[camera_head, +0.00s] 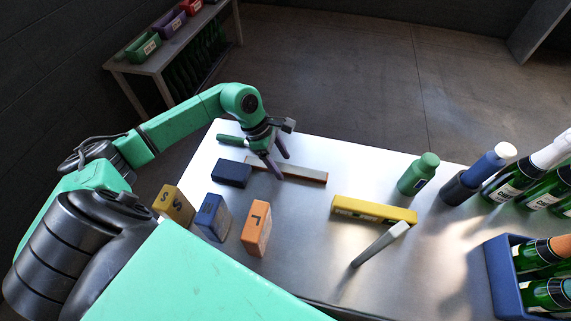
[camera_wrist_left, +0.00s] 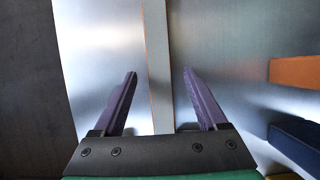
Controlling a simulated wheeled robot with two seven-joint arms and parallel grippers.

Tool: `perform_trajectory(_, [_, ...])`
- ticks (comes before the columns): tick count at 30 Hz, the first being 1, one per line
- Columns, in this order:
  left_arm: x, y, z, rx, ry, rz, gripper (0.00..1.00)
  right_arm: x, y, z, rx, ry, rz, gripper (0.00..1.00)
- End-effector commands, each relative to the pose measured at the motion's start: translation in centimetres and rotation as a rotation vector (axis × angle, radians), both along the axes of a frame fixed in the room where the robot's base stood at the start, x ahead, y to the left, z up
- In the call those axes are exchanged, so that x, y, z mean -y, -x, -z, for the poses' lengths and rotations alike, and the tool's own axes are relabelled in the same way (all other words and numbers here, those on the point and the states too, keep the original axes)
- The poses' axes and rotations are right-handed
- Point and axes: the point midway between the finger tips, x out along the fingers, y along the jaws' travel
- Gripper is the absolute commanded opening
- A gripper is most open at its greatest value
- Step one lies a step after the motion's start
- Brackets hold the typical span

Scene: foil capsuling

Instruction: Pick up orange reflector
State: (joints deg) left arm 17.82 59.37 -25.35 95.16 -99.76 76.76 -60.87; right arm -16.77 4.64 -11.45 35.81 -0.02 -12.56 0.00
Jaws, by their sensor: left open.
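The orange reflector (camera_head: 312,176) is a long thin bar with a pale grey top and orange sides. It lies flat on the metal table, and my gripper partly covers it in the head view. In the left wrist view it runs lengthwise (camera_wrist_left: 157,60) between the fingers, with an orange edge on its left. My left gripper (camera_head: 278,164) is over the bar with its purple fingers pointing down. In the wrist view the left gripper (camera_wrist_left: 160,73) is open, one finger on each side of the bar, with gaps between. My right gripper is not in view.
Near the bar are a dark blue block (camera_head: 232,173) and a green cylinder (camera_head: 233,140). Yellow (camera_head: 174,205), blue (camera_head: 213,218) and orange (camera_head: 256,228) lettered blocks stand closer. A yellow bar (camera_head: 372,209), green bottle (camera_head: 418,174) and blue crate (camera_head: 501,277) are to the right.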

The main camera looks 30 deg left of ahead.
Motion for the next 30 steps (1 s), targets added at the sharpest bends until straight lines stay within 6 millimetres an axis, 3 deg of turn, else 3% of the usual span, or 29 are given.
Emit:
perform_trajectory(7, [0.3,0.0,0.8,0.0,-0.001,0.001,0.75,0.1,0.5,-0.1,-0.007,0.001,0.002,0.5])
perform_trajectory(8, [0.3,0.0,0.8,0.0,-0.001,0.001,0.71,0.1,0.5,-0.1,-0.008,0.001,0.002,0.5])
perform_trajectory(12, [0.3,0.0,0.8,0.0,-0.001,0.001,0.18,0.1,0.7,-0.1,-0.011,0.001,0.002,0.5])
perform_trajectory(14, [0.3,-0.1,0.8,0.0,-0.001,0.001,0.0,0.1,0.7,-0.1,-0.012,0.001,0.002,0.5])
perform_trajectory(24, [0.3,-0.1,0.4,0.001,-0.001,0.001,0.0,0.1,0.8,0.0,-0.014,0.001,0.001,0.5])
perform_trajectory(30, [0.2,-0.2,-2.4,0.007,-0.003,0.002,0.0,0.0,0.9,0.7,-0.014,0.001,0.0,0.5])
